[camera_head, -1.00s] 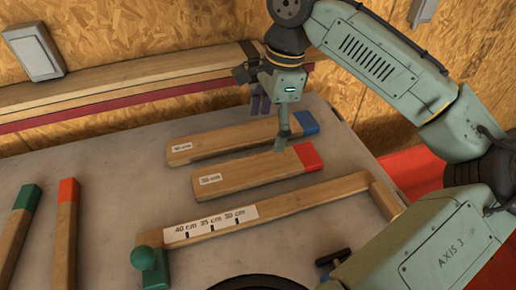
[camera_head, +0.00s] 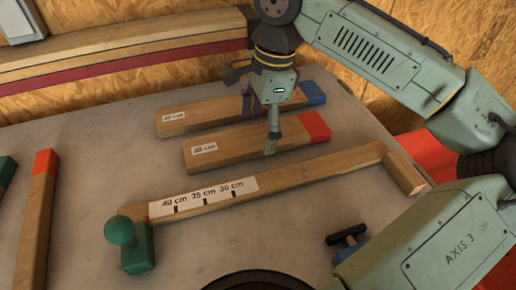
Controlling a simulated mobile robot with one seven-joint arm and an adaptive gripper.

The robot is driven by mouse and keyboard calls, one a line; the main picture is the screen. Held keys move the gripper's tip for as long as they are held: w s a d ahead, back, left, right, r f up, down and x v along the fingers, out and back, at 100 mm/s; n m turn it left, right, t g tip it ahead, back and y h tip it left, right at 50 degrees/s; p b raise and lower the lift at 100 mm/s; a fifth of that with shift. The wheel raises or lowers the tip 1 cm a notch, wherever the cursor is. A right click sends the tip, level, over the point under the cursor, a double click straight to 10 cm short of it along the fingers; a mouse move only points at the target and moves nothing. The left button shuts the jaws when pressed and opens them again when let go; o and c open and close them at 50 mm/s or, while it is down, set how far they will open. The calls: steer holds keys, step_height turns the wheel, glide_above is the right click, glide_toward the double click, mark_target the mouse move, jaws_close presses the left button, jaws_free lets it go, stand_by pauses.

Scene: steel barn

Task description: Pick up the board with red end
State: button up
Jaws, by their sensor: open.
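A wooden board with a red end (camera_head: 235,147) lies flat in the middle of the table, its red end at the right and a small white label at the left. My gripper (camera_head: 259,132) is open over this board. Its near finger shows in front of the board, its tip by the near side face. The far finger is on the far side, partly hidden, over the board with a blue end (camera_head: 215,113) just behind. Whether the fingers touch the board I cannot tell. Another board with a red end (camera_head: 38,215) lies at the left.
A wooden gauge (camera_head: 290,180) marked 40, 35 and 30 cm lies in front, with a green knobbed block (camera_head: 136,255) at its left end. A black-handled clamp-like part (camera_head: 347,240) is at the right. A green-ended board (camera_head: 5,172) is cut off at left. A wall ledge (camera_head: 120,70) runs behind.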

steer(key=shift+f+b, duration=0.45)
steer(key=shift+f, duration=0.5)
steer(key=shift+a+r, duration=0.1)
steer(key=shift+c, duration=0.2)
steer(key=c, duration=1.4)
